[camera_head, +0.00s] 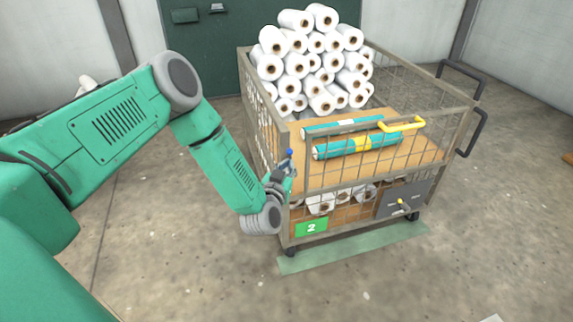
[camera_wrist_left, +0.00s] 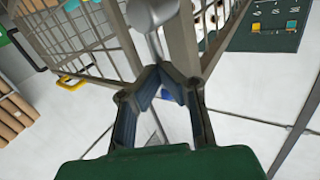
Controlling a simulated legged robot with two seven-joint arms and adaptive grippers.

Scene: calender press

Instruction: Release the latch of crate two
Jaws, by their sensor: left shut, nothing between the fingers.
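Crate two is a wire-mesh cart (camera_head: 306,178) with a green label (camera_head: 312,228) marked 2. Its front gate has a yellow handle (camera_head: 402,124) on the top rail; the handle also shows in the wrist view (camera_wrist_left: 72,84). My left gripper (camera_head: 287,164) is at the cart's front left corner post, with its fingers shut and empty. In the wrist view the fingertips (camera_wrist_left: 160,70) meet just below a grey rounded knob (camera_wrist_left: 150,14) beside the posts. I cannot tell whether this knob is the latch or whether the fingers touch it. My right gripper is out of view.
White rolls (camera_head: 318,60) are piled at the back of the cart. Two teal rolls (camera_head: 356,146) lie on its brown board (camera_head: 402,154). A grey plate with a yellow lever (camera_head: 401,203) sits low at the front. Concrete floor (camera_head: 165,275) is clear in front.

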